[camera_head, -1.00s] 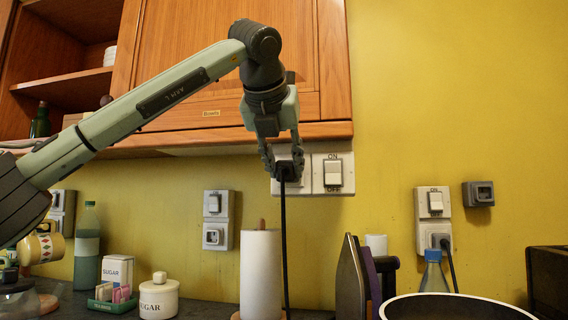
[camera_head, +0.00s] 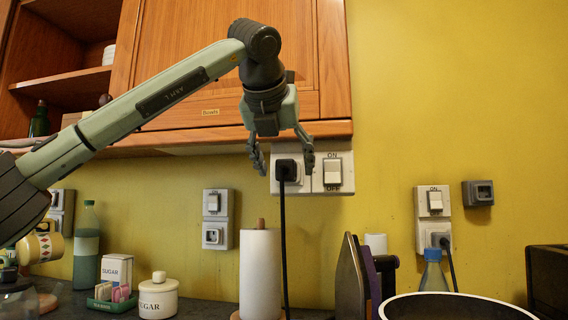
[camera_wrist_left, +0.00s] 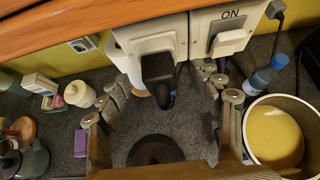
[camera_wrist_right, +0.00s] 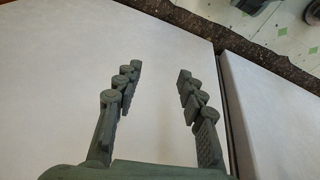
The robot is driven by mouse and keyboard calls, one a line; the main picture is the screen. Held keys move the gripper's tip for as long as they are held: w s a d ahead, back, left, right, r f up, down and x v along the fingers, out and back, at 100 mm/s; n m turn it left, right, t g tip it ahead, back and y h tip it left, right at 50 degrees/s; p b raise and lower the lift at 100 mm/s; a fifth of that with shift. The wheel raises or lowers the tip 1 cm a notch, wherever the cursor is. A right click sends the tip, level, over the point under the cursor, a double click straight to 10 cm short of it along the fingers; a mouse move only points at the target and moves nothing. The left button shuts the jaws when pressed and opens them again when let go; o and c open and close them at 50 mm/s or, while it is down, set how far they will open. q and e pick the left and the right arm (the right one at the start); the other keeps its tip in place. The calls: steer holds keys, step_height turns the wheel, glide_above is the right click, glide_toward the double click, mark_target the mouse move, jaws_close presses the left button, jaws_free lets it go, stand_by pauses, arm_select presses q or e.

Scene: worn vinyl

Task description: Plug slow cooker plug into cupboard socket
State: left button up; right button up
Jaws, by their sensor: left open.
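The black plug (camera_head: 289,171) sits in the left part of the white cupboard socket (camera_head: 276,186), under the cupboard's lower edge. Its black cord (camera_head: 284,240) hangs straight down. The plug also shows against the socket in the left wrist view (camera_wrist_left: 157,70). My left gripper (camera_head: 284,168) is open, with one finger on each side of the plug and clear of it. The socket's switch (camera_head: 332,172), marked ON and OFF, is just right of the fingers. My right gripper (camera_wrist_right: 158,72) is open and empty over a pale surface.
The wooden cupboard (camera_head: 225,65) is close above my left gripper. A paper towel roll (camera_head: 260,270), an iron (camera_head: 350,280) and a large rimmed pot (camera_head: 440,297) stand below. Other wall sockets (camera_head: 217,220) are at left and right.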

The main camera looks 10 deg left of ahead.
arm_select(q)
steer(key=shift+s+r, duration=0.2)
steer(key=shift+s, duration=0.05)
steer(key=shift+v, duration=1.85)
steer(key=shift+s+r, duration=0.1)
steer(key=v, duration=1.2)
